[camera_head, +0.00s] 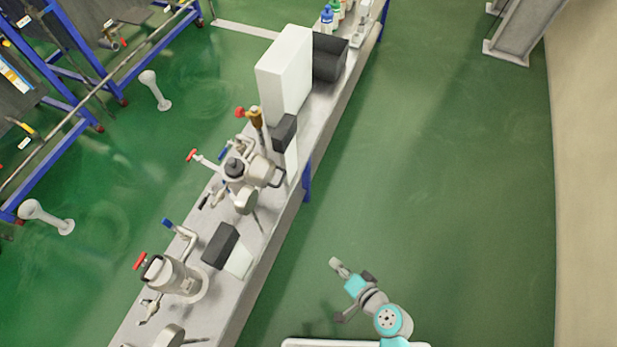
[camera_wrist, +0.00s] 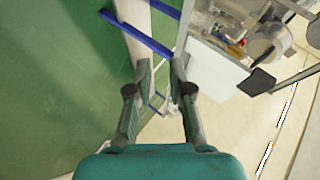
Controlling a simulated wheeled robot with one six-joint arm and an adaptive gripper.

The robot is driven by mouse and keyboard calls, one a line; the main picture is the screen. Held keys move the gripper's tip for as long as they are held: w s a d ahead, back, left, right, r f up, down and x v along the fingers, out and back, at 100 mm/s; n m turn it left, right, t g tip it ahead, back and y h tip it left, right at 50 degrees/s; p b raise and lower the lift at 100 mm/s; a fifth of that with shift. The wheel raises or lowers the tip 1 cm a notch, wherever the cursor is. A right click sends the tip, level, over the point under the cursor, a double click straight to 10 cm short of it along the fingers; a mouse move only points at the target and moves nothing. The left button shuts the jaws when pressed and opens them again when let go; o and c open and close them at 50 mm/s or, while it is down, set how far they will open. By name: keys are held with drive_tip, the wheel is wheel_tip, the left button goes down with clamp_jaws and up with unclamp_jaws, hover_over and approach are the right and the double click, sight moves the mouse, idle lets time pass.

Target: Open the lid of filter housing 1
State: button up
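Two metal vessels with valves stand on the long grey bench, and no number is readable on either. The farther vessel (camera_head: 258,170) has a dark knob near its top, red and blue valve handles and a round grey part beside it. The nearer vessel (camera_head: 180,280) has a dark-and-white top, with red and blue handles nearby. I cannot tell which is filter housing 1 or make out the state of its lid. My gripper (camera_wrist: 161,66) has its two fingers apart with nothing between them. In the head view my arm is over the floor, right of the bench and apart from both vessels.
The bench (camera_head: 262,232) also carries a tall white box (camera_head: 284,75), a black block (camera_head: 220,246) and several bottles at its far end. Blue-framed racks (camera_head: 70,75) stand at left. Green floor (camera_head: 440,170) right of the bench is clear.

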drive_tip(key=w+a+r+g+y, duration=0.1)
drive_tip(key=w+a+r+y, duration=0.15)
drive_tip(key=w, duration=0.25)
drive_tip(key=w+a+r+y, duration=0.1)
drive_tip(key=w+a+y, duration=0.2)
drive_tip(key=w, duration=0.3)
drive_tip(key=n+g+y, duration=0.2)
drive_tip(key=y, duration=0.2)
approach(281, 180)
drive_tip(key=x, duration=1)
drive_tip(key=shift+f, duration=0.25)
clamp_jaws()
